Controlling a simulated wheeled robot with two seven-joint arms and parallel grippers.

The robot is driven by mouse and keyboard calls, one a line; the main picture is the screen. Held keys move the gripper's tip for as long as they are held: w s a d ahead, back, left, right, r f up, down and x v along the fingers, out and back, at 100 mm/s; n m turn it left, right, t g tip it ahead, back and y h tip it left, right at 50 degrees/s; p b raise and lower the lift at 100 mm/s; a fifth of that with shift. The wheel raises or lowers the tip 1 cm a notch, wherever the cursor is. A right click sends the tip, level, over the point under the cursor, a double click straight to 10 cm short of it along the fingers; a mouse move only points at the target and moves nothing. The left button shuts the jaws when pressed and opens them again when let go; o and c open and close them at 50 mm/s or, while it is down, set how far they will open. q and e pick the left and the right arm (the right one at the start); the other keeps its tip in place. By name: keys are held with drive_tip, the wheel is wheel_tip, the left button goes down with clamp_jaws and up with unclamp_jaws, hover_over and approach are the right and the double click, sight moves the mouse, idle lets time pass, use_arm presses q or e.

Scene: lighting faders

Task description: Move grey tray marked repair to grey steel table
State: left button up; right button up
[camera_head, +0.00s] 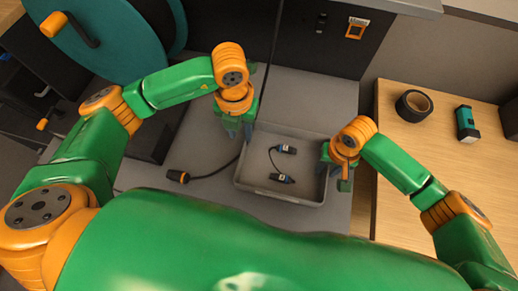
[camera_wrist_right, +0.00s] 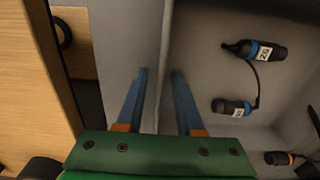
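A grey open tray (camera_head: 246,187) stands on a grey surface (camera_head: 305,100) in the middle of the head view. A short cable with two black and blue connectors (camera_head: 283,179) lies inside it; I see no repair mark. My left gripper (camera_head: 238,135) is at the tray's back left corner, fingers apart and pointing down. My right gripper (camera_head: 339,178) is at the tray's right wall. In the right wrist view its blue fingers (camera_wrist_right: 157,100) are apart, one on each side of the tray's rim (camera_wrist_right: 165,60). Whether the left fingers straddle the wall is unclear.
A black plug on a cable (camera_head: 180,176) lies left of the tray. A wooden table (camera_head: 420,150) at the right holds black tape (camera_head: 413,105) and a teal device (camera_head: 467,124). A large teal reel (camera_head: 105,35) stands at the back left. Another grey top (camera_head: 405,6) shows at the back.

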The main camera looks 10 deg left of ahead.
drive_tip(key=shift+r, duration=0.15)
use_arm(q)
drive_tip(key=shift+r, duration=0.9)
use_arm(e)
wheel_tip(320, 180, up, 12)
drive_tip(key=shift+f, duration=0.2)
